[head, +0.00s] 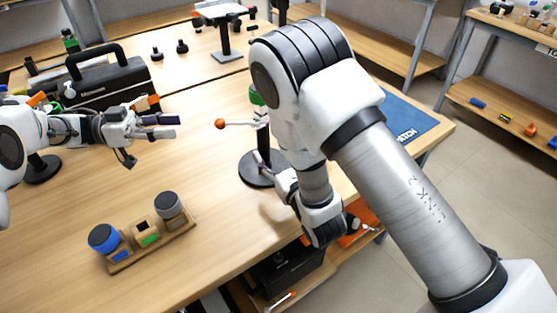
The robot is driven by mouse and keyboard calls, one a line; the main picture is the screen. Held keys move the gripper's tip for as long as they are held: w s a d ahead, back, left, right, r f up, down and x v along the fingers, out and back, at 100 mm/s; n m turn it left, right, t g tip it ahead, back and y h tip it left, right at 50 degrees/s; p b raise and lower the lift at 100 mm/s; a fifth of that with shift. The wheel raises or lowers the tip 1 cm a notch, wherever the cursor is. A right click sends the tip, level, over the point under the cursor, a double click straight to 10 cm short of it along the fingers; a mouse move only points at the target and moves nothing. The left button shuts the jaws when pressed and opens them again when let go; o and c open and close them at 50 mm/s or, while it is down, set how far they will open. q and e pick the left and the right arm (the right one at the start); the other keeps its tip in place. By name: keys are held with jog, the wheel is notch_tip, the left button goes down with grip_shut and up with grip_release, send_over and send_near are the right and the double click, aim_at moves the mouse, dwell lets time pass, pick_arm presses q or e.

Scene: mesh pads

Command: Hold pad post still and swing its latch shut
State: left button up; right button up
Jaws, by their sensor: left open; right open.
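The pad post stands on a round black base (250,177) right of the table's middle. Its green collar (257,96) and a pale latch arm ending in an orange ball (220,124) show left of my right arm. The latch arm sticks out to the left. My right arm hides the right side of the post and its top. My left gripper (167,126) is open and empty, pointing right, left of the orange ball and apart from it. My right gripper (267,166) is open low beside the post, partly hidden; I cannot tell whether it touches the post.
A wooden tray (150,250) with a blue-capped and a grey-capped item lies front left. A black toolbox (110,82) stands at the back left. A blue mat (408,118) lies at the right edge, partly behind my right arm. Another post (225,42) stands at the back.

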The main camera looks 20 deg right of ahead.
aim_at(266, 146)
jog(key=w, duration=0.5)
jog(key=shift+w+a, duration=0.25)
jog(key=shift+a, duration=0.15)
grip_shut()
jog(key=c, duration=1)
grip_release()
grip_shut()
jog(key=shift+s+f, duration=0.1)
jog(key=shift+f, duration=0.1)
